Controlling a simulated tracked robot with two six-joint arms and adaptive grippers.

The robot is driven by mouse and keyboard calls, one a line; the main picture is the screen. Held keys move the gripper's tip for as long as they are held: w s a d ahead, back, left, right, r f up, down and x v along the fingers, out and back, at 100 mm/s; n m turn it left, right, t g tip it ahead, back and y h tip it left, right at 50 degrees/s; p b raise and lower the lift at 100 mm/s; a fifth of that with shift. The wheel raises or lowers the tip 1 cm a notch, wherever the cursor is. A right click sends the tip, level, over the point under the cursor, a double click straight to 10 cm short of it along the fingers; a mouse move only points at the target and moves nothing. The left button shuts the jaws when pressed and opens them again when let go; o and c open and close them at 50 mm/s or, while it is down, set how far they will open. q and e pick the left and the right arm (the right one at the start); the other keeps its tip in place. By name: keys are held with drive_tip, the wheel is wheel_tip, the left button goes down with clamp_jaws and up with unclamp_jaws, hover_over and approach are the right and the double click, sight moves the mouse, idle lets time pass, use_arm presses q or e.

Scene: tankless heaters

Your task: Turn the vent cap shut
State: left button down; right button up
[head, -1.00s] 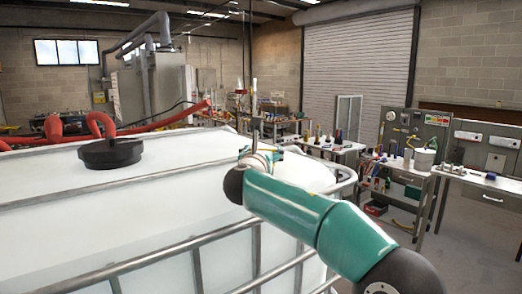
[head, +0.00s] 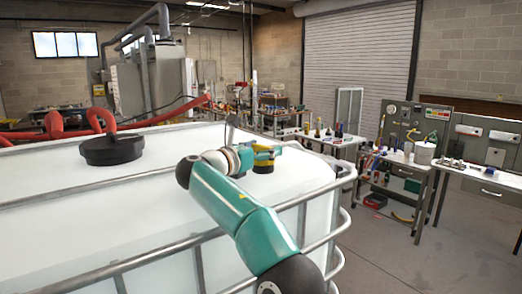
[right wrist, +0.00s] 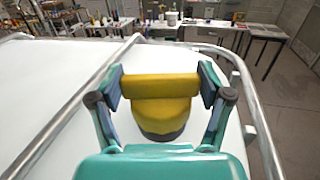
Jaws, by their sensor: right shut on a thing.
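The vent cap (right wrist: 162,108) is yellow with a bar-shaped grip on top and a dark base. It sits on the white tank top (head: 60,185) near the right end, and it also shows in the head view (head: 264,160). My right gripper (right wrist: 160,85) is shut on the bar of the cap, with one finger at each end of the bar. The same gripper (head: 266,152) shows in the head view, low over the tank top. My left gripper is in neither view.
A black lid (head: 111,149) stands on the tank top at left, with red hoses (head: 105,122) behind it. A grey metal tube frame (head: 312,205) runs around the tank's edges. Workbenches with tools (head: 405,160) stand beyond, apart from the tank.

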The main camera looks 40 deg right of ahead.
drive_tip(key=shift+r, duration=0.25)
drive_tip(key=o, duration=0.9)
drive_tip(key=shift+c, duration=0.2)
drive_tip(key=shift+o, duration=1.2)
drive_tip(key=shift+w+f, duration=0.1)
drive_tip(key=shift+f, duration=0.05)
drive_tip(key=shift+a, duration=0.5)
drive_tip(key=a, duration=0.3)
drive_tip(key=s+a, duration=0.1)
drive_tip(key=a, duration=0.7)
drive_tip(key=shift+s+f, duration=0.1)
drive_tip(key=shift+s, duration=0.2)
drive_tip(key=shift+c, duration=0.2)
